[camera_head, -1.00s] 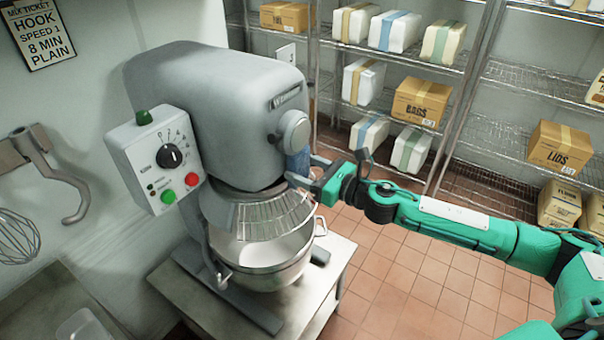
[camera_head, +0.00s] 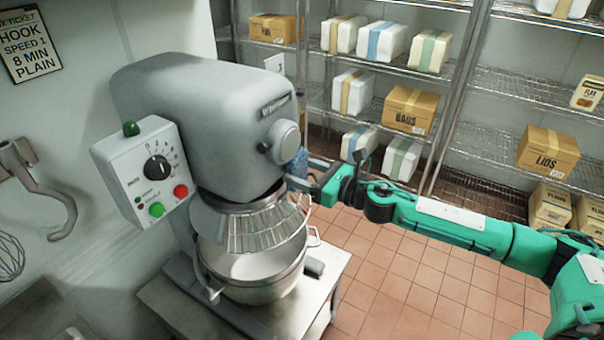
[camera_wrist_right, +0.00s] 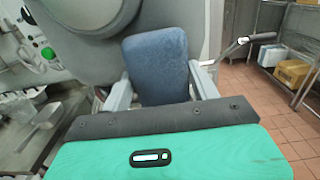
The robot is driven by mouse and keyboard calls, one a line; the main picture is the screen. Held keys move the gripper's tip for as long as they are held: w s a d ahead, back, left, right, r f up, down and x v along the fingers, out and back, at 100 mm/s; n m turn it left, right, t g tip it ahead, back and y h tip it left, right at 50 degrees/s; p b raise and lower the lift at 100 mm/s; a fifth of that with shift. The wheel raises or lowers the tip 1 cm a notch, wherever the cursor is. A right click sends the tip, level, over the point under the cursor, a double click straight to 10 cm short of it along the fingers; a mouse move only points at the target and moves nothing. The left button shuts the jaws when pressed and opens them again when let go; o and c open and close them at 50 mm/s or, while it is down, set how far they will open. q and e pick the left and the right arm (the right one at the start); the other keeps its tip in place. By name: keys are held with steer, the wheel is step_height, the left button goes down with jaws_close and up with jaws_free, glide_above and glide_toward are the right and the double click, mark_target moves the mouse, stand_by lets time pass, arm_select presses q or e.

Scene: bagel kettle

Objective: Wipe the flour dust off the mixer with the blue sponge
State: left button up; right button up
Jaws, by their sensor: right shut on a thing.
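The grey mixer (camera_head: 200,110) stands on a metal table, with its control box (camera_head: 150,170) on the left and a wire guard over its bowl (camera_head: 262,270). My right gripper (camera_head: 308,178) is at the right side of the mixer head, below the round hub. It is shut on the blue sponge (camera_wrist_right: 157,62), which fills the space between the fingers in the right wrist view. The sponge (camera_head: 298,160) is close against the mixer head; exact contact is hard to tell. I cannot make out flour dust on the grey surface. My left gripper is not in view.
Wire shelves (camera_head: 480,110) with boxes and wrapped packs stand behind and to the right. A dough hook (camera_head: 50,195) and a whisk (camera_head: 10,255) hang on the left wall. The tiled floor (camera_head: 420,290) at the right is clear.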

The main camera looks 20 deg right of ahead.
steer(key=b+v, duration=0.1)
steer(key=v, duration=0.2)
steer(key=b+v, duration=0.1)
steer(key=shift+s+d+f+b, duration=0.2)
steer(key=shift+s+f+b, duration=0.05)
steer(key=shift+f+b, duration=0.1)
steer(key=b+v, duration=0.2)
steer(key=shift+s+d+r, duration=0.2)
steer(key=shift+s+r, duration=0.1)
steer(key=shift+s, duration=0.05)
